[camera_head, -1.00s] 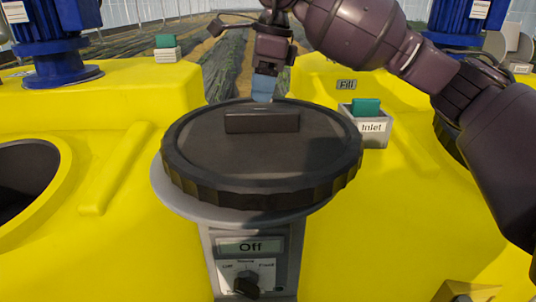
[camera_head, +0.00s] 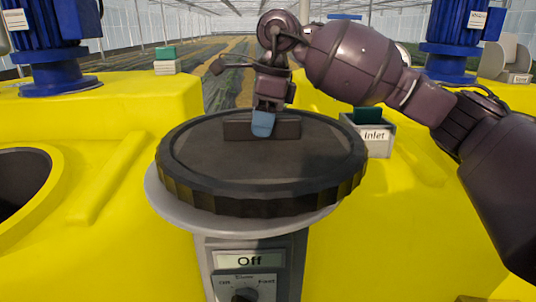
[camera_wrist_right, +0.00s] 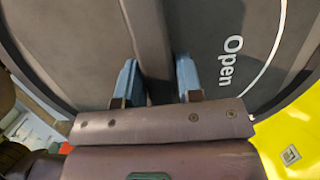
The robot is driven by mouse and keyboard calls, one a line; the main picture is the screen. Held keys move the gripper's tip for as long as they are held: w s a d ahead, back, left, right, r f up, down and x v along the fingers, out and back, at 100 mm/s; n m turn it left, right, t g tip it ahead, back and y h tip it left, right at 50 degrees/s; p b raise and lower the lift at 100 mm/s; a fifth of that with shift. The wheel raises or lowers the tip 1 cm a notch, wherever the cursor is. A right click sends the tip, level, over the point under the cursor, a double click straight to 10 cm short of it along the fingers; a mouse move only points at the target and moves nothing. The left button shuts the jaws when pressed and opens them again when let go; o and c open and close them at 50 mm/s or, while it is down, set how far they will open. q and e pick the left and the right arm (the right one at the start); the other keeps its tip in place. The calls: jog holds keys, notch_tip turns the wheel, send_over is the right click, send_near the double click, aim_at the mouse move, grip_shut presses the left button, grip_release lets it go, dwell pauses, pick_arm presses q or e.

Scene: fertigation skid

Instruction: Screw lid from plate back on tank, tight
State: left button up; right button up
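The large round dark lid (camera_head: 250,180) with a ribbed edge lies flat on the grey round plate (camera_head: 180,208). A raised bar handle (camera_head: 236,131) crosses its top. My right gripper (camera_head: 263,124) points down at the bar from behind. In the right wrist view, its two blue fingertips (camera_wrist_right: 158,82) stand apart on either side of the bar (camera_wrist_right: 146,35), and I see no firm grip. "Open" is printed on the lid there. The yellow tank (camera_head: 110,185) has a round dark opening (camera_head: 18,180) at the left, cut off by the picture edge. My left gripper is not in view.
Below the plate is a grey control box with an "Off" display (camera_head: 249,260) and a knob (camera_head: 245,296). A box marked "Inlet" (camera_head: 376,138) stands just right of the lid. Blue motors (camera_head: 55,40) stand at the back.

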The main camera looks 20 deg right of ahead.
jog(key=shift+r, duration=0.1)
jog(key=c, duration=0.5)
jog(key=shift+r+p, duration=1.5)
jog(key=shift+r, duration=1)
